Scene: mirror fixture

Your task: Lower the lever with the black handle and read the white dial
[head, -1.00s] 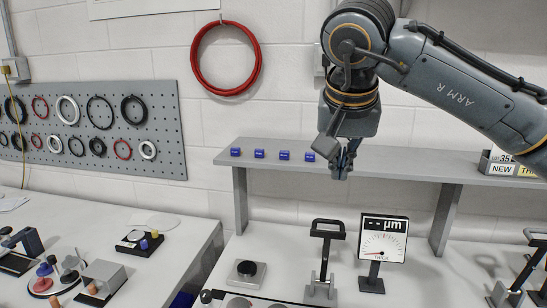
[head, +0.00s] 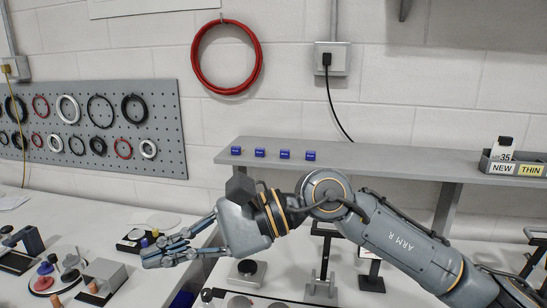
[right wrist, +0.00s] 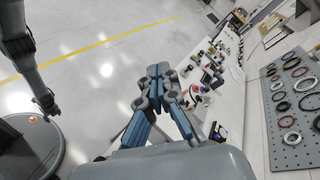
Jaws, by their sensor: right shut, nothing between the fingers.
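The lever with the black handle (head: 325,231) stands upright on the bench, its handle raised. My right forearm passes across and hides part of it. The white dial's face is hidden behind my right arm; only its stand and black base (head: 372,284) show, so no reading is visible. What looks like my left arm's end (right wrist: 48,104) hangs at the left there, too small to judge.
A grey shelf (head: 380,157) with several blue blocks (head: 260,153) runs above the bench. A round black-topped piece (head: 247,267) sits left of the lever. Another black-handled lever (head: 537,236) stands far right. The left bench (head: 120,215) carries small parts.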

